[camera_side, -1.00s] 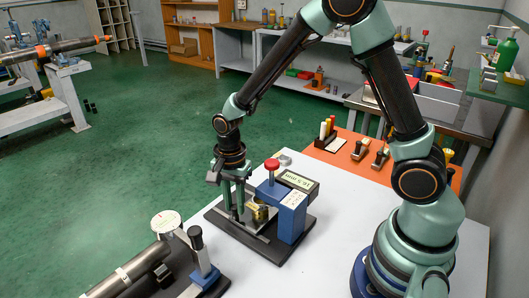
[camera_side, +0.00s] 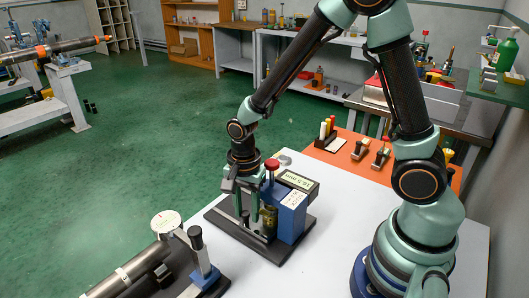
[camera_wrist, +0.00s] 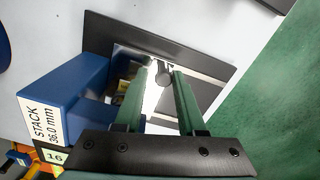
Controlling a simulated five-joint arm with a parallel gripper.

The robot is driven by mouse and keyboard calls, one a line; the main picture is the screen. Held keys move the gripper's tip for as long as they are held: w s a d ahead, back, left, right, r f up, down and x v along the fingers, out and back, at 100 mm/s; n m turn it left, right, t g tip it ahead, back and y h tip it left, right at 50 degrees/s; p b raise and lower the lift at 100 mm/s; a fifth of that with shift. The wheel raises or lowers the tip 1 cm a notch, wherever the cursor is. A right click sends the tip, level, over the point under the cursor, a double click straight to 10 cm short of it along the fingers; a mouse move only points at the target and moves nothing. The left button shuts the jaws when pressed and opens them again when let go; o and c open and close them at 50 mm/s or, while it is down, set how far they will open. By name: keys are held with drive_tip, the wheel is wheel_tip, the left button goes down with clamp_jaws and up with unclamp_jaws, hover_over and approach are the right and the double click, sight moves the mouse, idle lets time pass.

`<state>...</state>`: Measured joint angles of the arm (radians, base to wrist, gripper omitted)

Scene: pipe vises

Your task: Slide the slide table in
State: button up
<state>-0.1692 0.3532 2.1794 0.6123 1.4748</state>
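The blue gauge stand (camera_side: 291,217) has a red knob (camera_side: 272,165) and a display, and stands on a dark base plate (camera_side: 222,217). The bright slide table (camera_wrist: 127,60) lies low on the base, with a grey upright post (camera_wrist: 162,72) on it. Small brass pieces (camera_side: 269,217) sit under the blue head, partly hidden by a finger. My gripper (camera_side: 246,211) points down at the left side of the stand. In the wrist view its two green fingers (camera_wrist: 161,80) are apart, with the post between their tips and narrow gaps beside it. Contact cannot be told.
A second fixture with a blue block (camera_side: 205,277) and a dark pipe (camera_side: 135,270) stands at the front left. An orange mat (camera_side: 350,160) with small tools lies behind. The white tabletop right of the stand is clear.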

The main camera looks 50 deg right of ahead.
wheel_tip(320, 180, up, 12)
idle(0.5)
drive_tip(key=shift+r, duration=0.1)
drive_tip(key=s+d+r+n+t, duration=0.5)
drive_tip(key=r+n, duration=0.3)
drive_tip(key=n, duration=0.7)
drive_tip(key=shift+s+d+t, duration=0.15)
drive_tip(key=shift+d+t, duration=0.15)
drive_tip(key=shift+d, duration=0.1)
